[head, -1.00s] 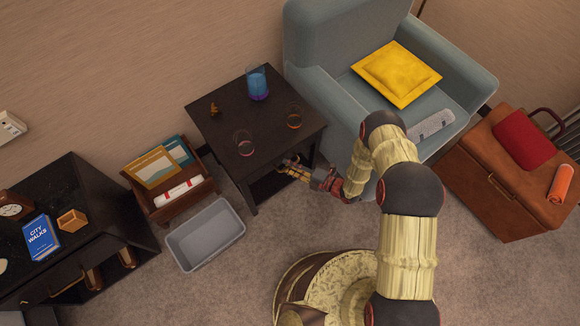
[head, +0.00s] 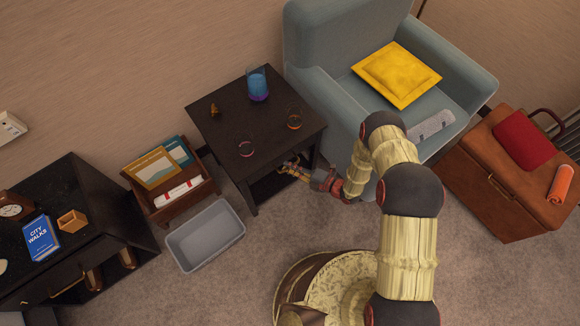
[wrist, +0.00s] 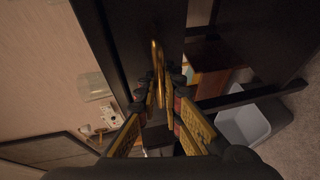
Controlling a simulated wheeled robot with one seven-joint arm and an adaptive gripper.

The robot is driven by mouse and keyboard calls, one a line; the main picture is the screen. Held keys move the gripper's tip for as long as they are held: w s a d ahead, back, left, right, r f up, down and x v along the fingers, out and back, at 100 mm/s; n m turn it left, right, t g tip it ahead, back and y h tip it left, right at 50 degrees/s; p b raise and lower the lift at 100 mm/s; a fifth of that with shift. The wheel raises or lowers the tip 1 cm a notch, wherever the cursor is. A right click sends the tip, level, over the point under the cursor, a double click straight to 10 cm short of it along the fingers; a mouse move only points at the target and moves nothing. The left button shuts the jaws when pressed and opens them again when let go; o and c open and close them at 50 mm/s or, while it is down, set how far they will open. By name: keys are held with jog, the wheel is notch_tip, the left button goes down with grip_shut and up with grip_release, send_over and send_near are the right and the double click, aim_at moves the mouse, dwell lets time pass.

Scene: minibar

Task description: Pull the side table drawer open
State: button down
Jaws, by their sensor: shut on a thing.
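The dark side table (head: 225,115) stands left of the armchair in the head view, with glasses on its top. Its drawer front (wrist: 165,22) fills the upper middle of the wrist view. A brass drawer handle (wrist: 157,62) stands out from that front. My gripper (head: 290,170) is at the table's front face, just under the top edge. In the wrist view my gripper (wrist: 161,95) has its fingers closed together on the lower part of the handle. The head view shows no clear gap of an open drawer; the front is partly hidden by my gripper.
A grey bin (head: 206,234) stands on the floor left of the table's front. A magazine rack (head: 170,185) is beside the table. The blue-grey armchair (head: 335,55) is close on the right. A blue glass (head: 257,84) and smaller glasses stand on the tabletop.

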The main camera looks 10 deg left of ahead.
dwell(0.4)
jog(key=s+d+p, duration=0.1)
jog(key=s+d, duration=1.5)
jog(key=d, duration=0.3)
jog(key=c, duration=1.9)
grip_release()
jog(key=v, duration=1.2)
